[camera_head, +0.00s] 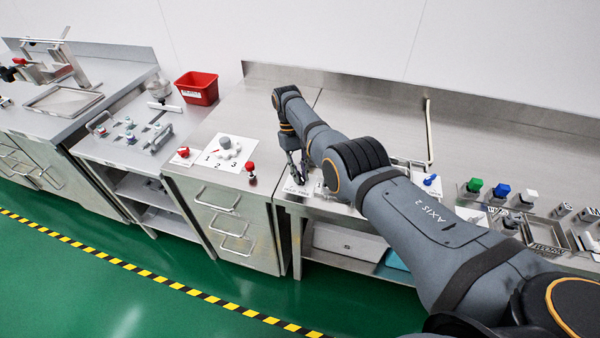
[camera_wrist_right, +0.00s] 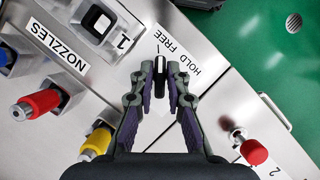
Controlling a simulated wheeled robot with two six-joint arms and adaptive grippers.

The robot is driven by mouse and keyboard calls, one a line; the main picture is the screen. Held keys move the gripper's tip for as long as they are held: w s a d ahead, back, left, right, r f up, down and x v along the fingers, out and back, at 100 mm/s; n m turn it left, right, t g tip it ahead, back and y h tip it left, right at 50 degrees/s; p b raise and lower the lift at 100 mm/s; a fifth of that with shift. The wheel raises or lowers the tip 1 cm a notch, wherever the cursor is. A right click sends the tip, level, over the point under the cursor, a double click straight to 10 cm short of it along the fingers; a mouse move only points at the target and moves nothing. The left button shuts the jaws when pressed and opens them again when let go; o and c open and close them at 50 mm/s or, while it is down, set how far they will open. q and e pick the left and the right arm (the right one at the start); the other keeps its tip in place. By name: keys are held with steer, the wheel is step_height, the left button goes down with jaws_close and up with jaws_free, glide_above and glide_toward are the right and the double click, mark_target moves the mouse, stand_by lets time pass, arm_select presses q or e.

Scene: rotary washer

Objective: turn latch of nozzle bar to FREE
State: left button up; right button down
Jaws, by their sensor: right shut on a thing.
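The latch (camera_wrist_right: 160,70) is a small dark bar with a pale stripe, standing in the right wrist view below a plate lettered FREE (camera_wrist_right: 166,39) and HOLD (camera_wrist_right: 188,63). It lies nearly upright in the picture, its top end near a short tick by FREE. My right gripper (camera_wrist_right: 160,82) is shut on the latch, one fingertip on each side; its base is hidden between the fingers. In the head view my right gripper (camera_head: 297,168) is low over the bench, and the latch is hidden. My left gripper is not in view.
Red (camera_wrist_right: 40,103), yellow (camera_wrist_right: 96,143) and blue nozzles stand left of the fingers, by a NOZZLES label (camera_wrist_right: 55,45). A red knob (camera_wrist_right: 253,151) stands at lower right. A numbered panel (camera_head: 218,153) and a red bin (camera_head: 197,88) are left of my arm.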

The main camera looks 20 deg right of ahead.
steer(key=shift+r, duration=0.1)
steer(key=c, duration=1.4)
jaws_free()
